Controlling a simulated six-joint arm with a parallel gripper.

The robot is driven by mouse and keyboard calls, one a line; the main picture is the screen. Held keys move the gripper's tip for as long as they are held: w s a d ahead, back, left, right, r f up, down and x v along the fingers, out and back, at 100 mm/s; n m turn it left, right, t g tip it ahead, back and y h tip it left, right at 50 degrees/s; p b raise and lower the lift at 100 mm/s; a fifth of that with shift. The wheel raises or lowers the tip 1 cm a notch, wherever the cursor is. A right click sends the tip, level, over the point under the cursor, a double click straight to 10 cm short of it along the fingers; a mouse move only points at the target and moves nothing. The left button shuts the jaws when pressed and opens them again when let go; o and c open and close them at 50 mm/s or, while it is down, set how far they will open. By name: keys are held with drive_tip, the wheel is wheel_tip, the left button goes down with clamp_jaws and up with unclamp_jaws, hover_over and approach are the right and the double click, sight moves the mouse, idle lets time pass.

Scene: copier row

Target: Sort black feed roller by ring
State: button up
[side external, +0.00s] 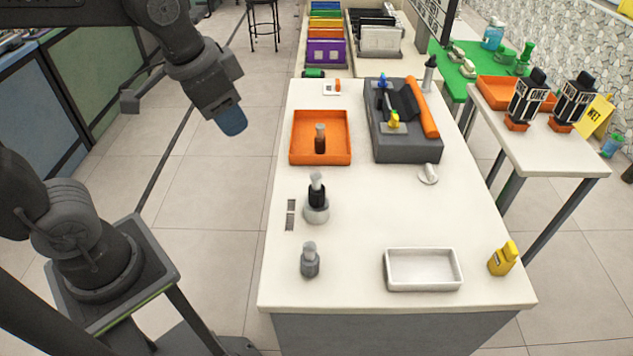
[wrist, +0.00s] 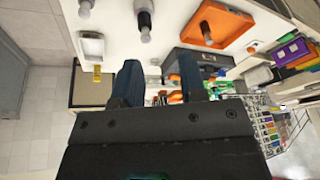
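A black roller (side external: 317,197) with a pale grey top stands upright in a round grey holder (side external: 317,214) at the table's left side; the roller also shows in the wrist view (wrist: 145,20). I cannot make out a ring colour on it. An orange tray (side external: 293,155) behind it holds a dark brown upright piece (side external: 320,142) with a grey top. A white tray (side external: 423,286) lies empty at the front right. My gripper (side external: 232,122) hangs off the table's left side, above the floor, apart from everything. Its blue fingers (wrist: 159,80) are apart and empty.
A grey upright piece (side external: 310,262) stands at the front left, and a yellow bottle-like item (side external: 502,260) at the front right. A dark grey machine (side external: 405,150) with an orange roller (side external: 423,108) fills the back right. The table's middle is mostly clear.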

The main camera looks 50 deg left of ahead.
drive_tip(key=w+d+f+m+g, duration=0.2)
drive_tip(key=w+d+m, duration=0.2)
drive_tip(key=w, duration=0.3)
drive_tip(key=m+g, duration=0.2)
approach(316, 175)
drive_tip(key=shift+d+f, duration=0.1)
drive_tip(key=shift+f, duration=4.9)
drive_tip(key=c, duration=0.7)
drive_tip(key=shift+r, duration=3.55)
clamp_jaws()
